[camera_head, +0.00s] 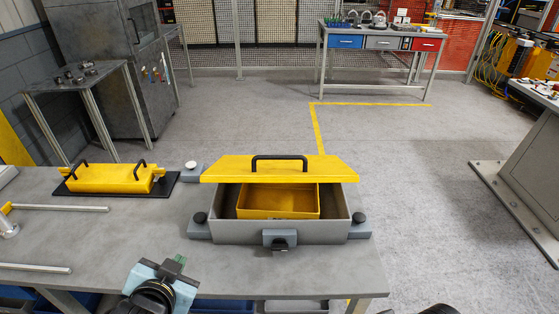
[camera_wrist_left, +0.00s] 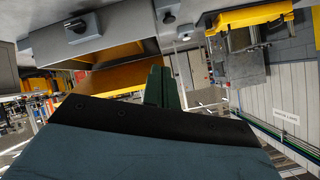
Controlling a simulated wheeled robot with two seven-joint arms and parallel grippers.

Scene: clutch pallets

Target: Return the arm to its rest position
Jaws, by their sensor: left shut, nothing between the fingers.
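My left gripper (camera_head: 178,264) is low in the head view, over the front of the grey table (camera_head: 120,245). Its dark green fingers (camera_wrist_left: 160,88) show together in the left wrist view, shut with nothing between them. It is apart from the grey box (camera_head: 235,231), which stands on the table to its right. A yellow tray (camera_head: 277,211) sits inside that box. A yellow lid (camera_head: 228,172) with a black handle is at the box's back edge, raised so the front is open.
A yellow case (camera_head: 112,180) with black handles lies on a black mat (camera_head: 171,181) at the table's left. Metal bars (camera_head: 60,208) lie at the left edge. Dark knobbed clamps surround the grey box, one at its front (camera_head: 280,239). Open floor lies to the right.

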